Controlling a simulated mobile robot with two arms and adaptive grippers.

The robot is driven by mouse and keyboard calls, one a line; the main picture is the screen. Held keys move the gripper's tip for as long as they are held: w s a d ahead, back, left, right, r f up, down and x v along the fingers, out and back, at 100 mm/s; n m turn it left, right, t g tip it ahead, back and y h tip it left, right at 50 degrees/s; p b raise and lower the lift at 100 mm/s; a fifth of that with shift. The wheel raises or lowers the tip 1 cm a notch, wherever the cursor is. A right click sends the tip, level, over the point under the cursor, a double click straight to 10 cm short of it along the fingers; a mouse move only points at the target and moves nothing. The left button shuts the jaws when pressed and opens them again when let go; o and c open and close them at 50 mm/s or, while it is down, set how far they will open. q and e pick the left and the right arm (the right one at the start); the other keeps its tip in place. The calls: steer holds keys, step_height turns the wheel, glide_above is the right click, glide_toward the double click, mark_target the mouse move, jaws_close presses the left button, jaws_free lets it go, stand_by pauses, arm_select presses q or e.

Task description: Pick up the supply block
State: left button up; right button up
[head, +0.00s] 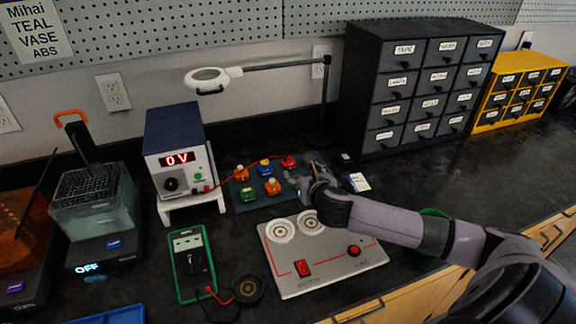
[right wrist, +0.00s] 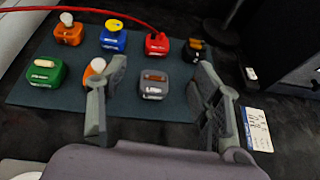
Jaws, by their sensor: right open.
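Several small coloured blocks stand on a dark blue-grey mat (right wrist: 75,98). The red block (right wrist: 157,44), at the back, has a red lead running to its top; it also shows in the head view (head: 288,162). The labels are too small to read, so I cannot tell which block is named supply. A grey block (right wrist: 154,84) with a brown top stands between the fingers of my right gripper (right wrist: 160,75), apart from both. My right gripper is open and empty, low over the mat's right side in the head view (head: 302,184). My left gripper is out of view.
Orange (right wrist: 68,33), blue (right wrist: 113,38), green (right wrist: 45,72) and black (right wrist: 197,50) blocks stand close by. A second orange block (right wrist: 94,70) is partly behind the left finger. A power supply (head: 180,155) reading 0 V and a steel plate (head: 325,262) flank the mat.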

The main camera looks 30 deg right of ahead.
glide_toward(289, 163)
steer(key=x, duration=0.4)
steer(key=shift+w+d+r, duration=0.25)
steer(key=shift+w+r, duration=0.05)
steer(key=shift+r, duration=0.05)
steer(key=shift+x, duration=2.7)
steer(key=shift+a+r, duration=0.1)
steer(key=shift+r, duration=0.1)
steer(key=c, duration=1.2)
